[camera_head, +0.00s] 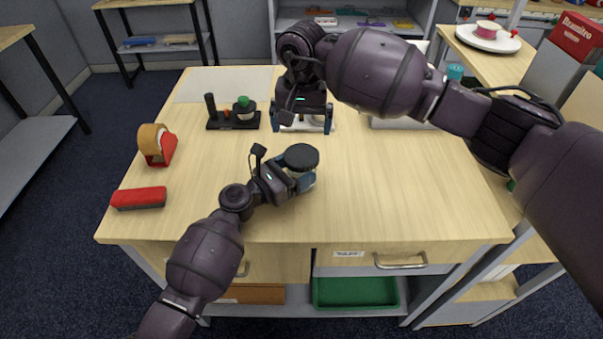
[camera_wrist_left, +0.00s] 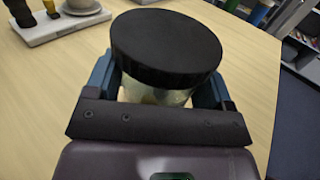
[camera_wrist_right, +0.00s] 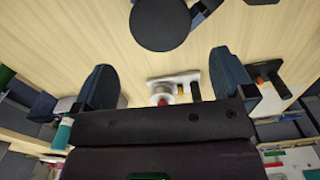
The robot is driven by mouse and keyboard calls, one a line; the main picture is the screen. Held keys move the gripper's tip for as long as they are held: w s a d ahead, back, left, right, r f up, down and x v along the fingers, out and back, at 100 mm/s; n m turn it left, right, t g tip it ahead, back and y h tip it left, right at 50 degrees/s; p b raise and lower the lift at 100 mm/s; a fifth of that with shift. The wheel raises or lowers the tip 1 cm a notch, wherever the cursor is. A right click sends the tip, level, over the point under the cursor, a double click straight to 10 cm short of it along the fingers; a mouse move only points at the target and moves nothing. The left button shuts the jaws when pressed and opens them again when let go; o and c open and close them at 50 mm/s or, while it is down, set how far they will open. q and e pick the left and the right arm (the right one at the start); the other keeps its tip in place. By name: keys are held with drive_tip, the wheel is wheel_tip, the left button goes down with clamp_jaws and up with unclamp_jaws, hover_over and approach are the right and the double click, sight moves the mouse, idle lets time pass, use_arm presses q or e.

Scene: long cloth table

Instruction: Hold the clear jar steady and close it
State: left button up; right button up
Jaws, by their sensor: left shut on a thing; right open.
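The clear jar (camera_head: 303,178) stands on the wooden table with a black lid (camera_head: 301,156) on its mouth. The left wrist view shows the lid (camera_wrist_left: 166,46) close up above the clear jar wall (camera_wrist_left: 150,97). Whether the lid is fully tightened cannot be told. My left gripper (camera_head: 296,181) is shut around the jar's body, below the lid. My right gripper (camera_head: 302,128) is open and empty, farther back than the jar. The lid shows in the right wrist view (camera_wrist_right: 160,24), beyond the open fingers and outside them.
A black stand (camera_head: 232,122) with small items is left of my right gripper. A white-based item sits behind my right gripper, partly hidden. The table's right front is clear.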

sight(301, 155)
drive_tip(key=shift+n, duration=0.4)
drive_tip(key=shift+f, duration=0.1)
drive_tip(key=shift+f, duration=3.95)
